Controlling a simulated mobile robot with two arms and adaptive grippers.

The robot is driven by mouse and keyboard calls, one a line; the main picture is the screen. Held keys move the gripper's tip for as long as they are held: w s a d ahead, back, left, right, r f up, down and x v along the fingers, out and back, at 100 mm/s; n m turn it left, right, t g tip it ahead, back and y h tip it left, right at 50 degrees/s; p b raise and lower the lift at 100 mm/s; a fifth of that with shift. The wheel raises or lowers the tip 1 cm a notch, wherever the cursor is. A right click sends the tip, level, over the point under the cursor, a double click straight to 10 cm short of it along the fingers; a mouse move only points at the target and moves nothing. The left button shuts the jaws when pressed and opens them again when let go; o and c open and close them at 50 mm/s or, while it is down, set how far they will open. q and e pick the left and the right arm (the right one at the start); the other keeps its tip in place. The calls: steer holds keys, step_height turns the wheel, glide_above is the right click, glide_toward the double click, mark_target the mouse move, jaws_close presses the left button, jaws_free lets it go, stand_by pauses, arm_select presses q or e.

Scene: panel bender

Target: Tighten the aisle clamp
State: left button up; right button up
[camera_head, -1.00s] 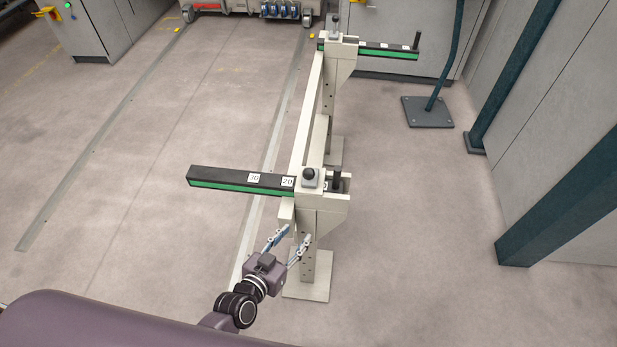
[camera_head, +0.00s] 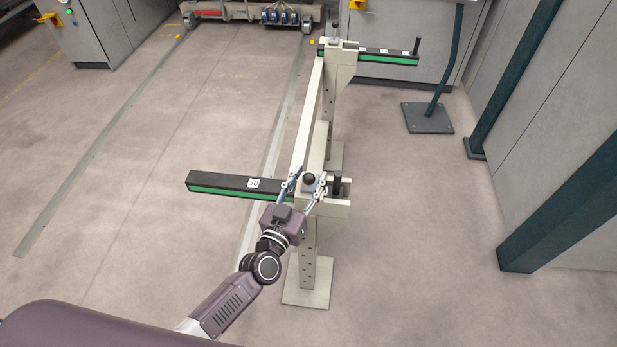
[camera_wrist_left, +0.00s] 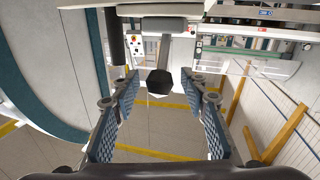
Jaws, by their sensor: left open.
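A round black clamp knob (camera_head: 308,179) stands on the near cream bracket of the stand, where the near black-and-green bar (camera_head: 225,184) crosses the rail. My left gripper (camera_head: 310,175) is open, with one finger on each side of this knob. In the left wrist view the dark knob (camera_wrist_left: 160,82) shows between the two open padded fingers, apart from both. A second clamp knob (camera_head: 334,42) sits on the far bracket by the far black-and-green bar (camera_head: 375,56). The frames do not show which clamp is the aisle one. My right gripper is not in view.
A dark upright post (camera_head: 337,182) stands just right of the near knob. The cream rail (camera_head: 308,115) runs back to the far bracket. A teal column (camera_head: 565,210) and grey cabinets stand at the right. The floor left of the stand is mostly clear.

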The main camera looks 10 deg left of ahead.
arm_select(q)
steer(key=shift+w, duration=0.1)
jaws_close()
stand_by(0.4)
